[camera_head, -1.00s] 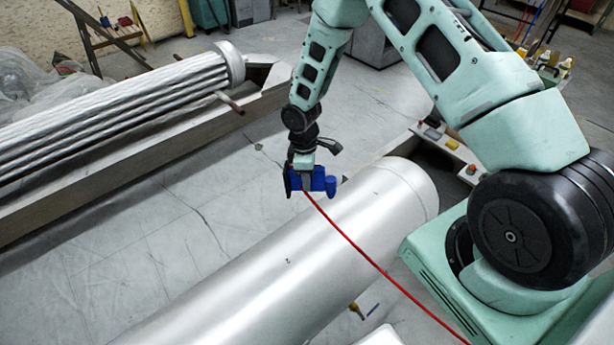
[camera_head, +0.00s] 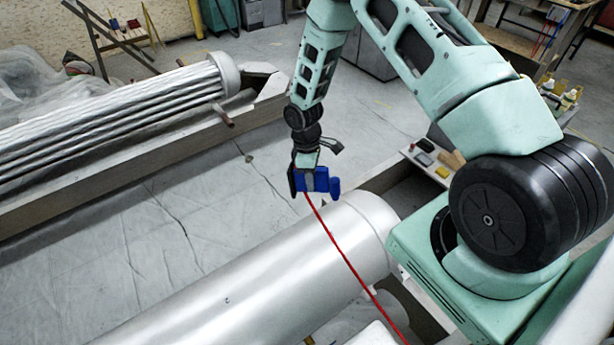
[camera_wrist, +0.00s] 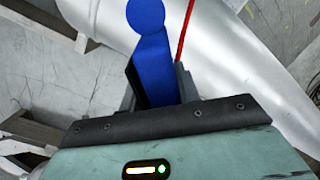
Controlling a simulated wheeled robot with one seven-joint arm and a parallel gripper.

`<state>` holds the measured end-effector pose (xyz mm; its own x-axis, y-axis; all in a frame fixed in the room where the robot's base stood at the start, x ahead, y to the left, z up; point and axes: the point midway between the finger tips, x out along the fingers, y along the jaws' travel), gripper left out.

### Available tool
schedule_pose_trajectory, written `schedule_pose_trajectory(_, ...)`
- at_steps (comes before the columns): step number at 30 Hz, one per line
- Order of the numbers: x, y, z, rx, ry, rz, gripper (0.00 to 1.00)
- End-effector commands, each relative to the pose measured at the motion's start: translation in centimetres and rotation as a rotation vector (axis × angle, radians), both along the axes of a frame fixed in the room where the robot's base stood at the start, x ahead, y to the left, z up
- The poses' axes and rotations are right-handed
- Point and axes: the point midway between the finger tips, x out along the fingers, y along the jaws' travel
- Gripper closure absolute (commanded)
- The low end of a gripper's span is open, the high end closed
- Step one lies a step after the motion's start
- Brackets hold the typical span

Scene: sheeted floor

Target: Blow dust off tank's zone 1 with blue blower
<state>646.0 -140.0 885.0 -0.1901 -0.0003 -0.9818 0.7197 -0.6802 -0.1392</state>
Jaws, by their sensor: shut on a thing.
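The tank is a large silver cylinder (camera_head: 250,290) lying on its side, running from the lower left to the middle right in the head view. It also shows behind the gripper in the wrist view (camera_wrist: 235,60). My gripper (camera_head: 307,190) is shut on the blue blower (camera_head: 320,181), above the tank's far side near its right end. In the wrist view the blower (camera_wrist: 152,60) stands between the fingers (camera_wrist: 158,85), which it partly hides. A red hose (camera_head: 345,258) runs from the blower down across the tank. A small dark mark, unreadable now, is on the tank.
A bundle of silver tubes (camera_head: 130,108) lies in a long grey trough (camera_head: 150,165) at the left. Sheeted floor (camera_head: 150,230) is clear between trough and tank. A small bench with bottles (camera_head: 560,95) stands at the right.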

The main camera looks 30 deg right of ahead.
Motion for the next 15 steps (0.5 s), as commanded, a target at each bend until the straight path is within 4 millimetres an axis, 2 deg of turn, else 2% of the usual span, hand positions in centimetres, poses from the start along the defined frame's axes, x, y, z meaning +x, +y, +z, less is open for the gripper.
schedule_pose_trajectory(5, -0.3, -0.1, -0.9, 0.0, 0.004, -0.005, 0.76)
schedule_pose_trajectory(13, -1.2, -0.1, -5.8, 0.0, 0.005, -0.003, 0.76)
schedule_pose_trajectory(15, -1.1, 1.8, -4.9, 0.0, 0.001, 0.002, 0.76)
